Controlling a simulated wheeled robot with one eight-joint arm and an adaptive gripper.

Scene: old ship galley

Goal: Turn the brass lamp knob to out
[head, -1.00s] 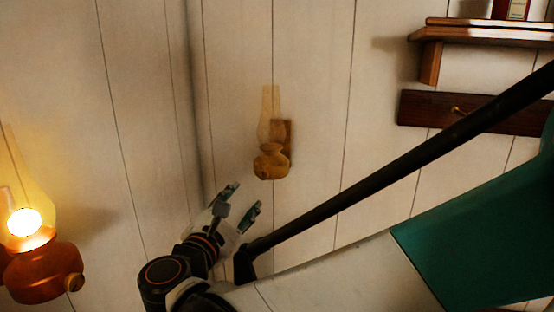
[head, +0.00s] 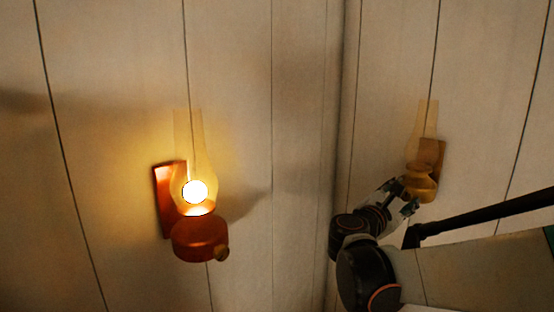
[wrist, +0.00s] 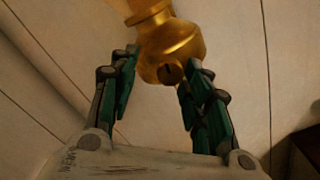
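The brass lamp (head: 421,188) with a clear glass chimney hangs on the wall at the right of the head view and shows no flame. In the wrist view its gold body (wrist: 170,45) fills the top middle. Its small round knob (wrist: 171,72) faces the camera, with a dark upright mark on its face. My gripper (wrist: 161,63) is open, with one green-and-grey finger on each side of the knob. The left finger shows a gap to it; the right fingertip looks close, and contact cannot be told. In the head view my gripper (head: 404,194) overlaps the lamp's lower left.
A lit copper-red lamp (head: 200,239) with its own small knob (head: 222,254) hangs on the wall left of my arm. Pale plank walls (head: 100,150) meet at a corner between the lamps. A dark object (wrist: 302,150) shows at the wrist view's lower right.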

